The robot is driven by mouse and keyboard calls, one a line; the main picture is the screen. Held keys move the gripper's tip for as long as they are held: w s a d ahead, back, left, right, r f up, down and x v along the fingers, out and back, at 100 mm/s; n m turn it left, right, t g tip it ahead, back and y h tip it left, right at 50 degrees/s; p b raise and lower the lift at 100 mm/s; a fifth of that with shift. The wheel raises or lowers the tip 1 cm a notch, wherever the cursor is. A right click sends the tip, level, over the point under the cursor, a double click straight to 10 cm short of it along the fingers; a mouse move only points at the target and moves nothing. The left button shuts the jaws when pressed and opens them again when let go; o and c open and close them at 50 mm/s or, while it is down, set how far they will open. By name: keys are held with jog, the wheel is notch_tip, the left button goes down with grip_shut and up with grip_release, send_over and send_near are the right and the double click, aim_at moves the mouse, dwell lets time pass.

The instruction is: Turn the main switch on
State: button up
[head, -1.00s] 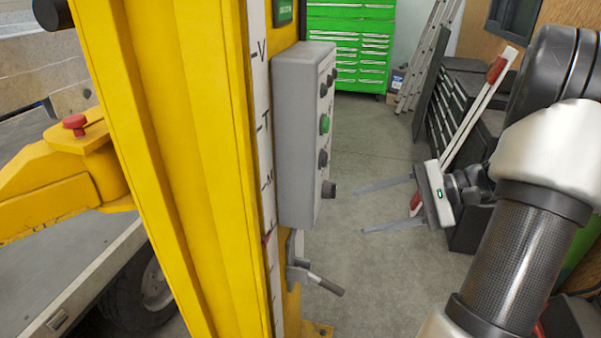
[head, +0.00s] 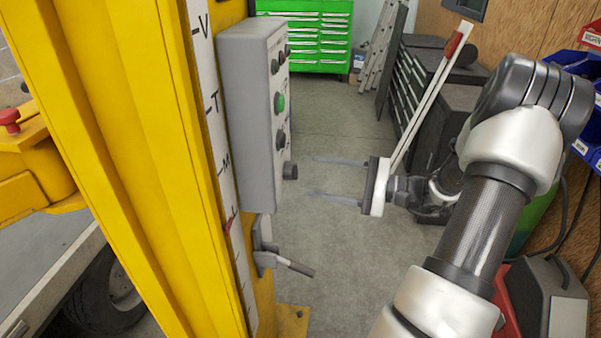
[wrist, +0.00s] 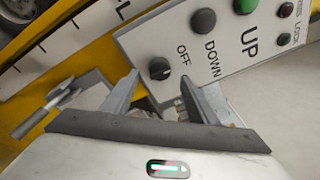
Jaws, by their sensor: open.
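The main switch (wrist: 159,68) is a round dark knob at the bottom of the grey control box (head: 250,120). It also shows in the head view (head: 290,171), sticking out from the box's face. The word OFF is printed beside it in the wrist view. My gripper (head: 315,177) is open and empty, to the right of the box, with its fingers pointing left toward the face. In the wrist view the open fingers (wrist: 158,75) appear on either side of the knob, but the head view shows a gap between fingertips and knob.
Other buttons, including a green one (head: 280,102), sit above the knob. The box is on a yellow post (head: 120,150). A lever handle (head: 295,267) sticks out below the box. Dark cabinets (head: 412,90) and a green tool chest (head: 320,40) stand behind. Floor between is clear.

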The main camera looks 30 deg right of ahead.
aim_at(297, 173)
jog(key=shift+x, duration=2.75)
jog(key=c, duration=1)
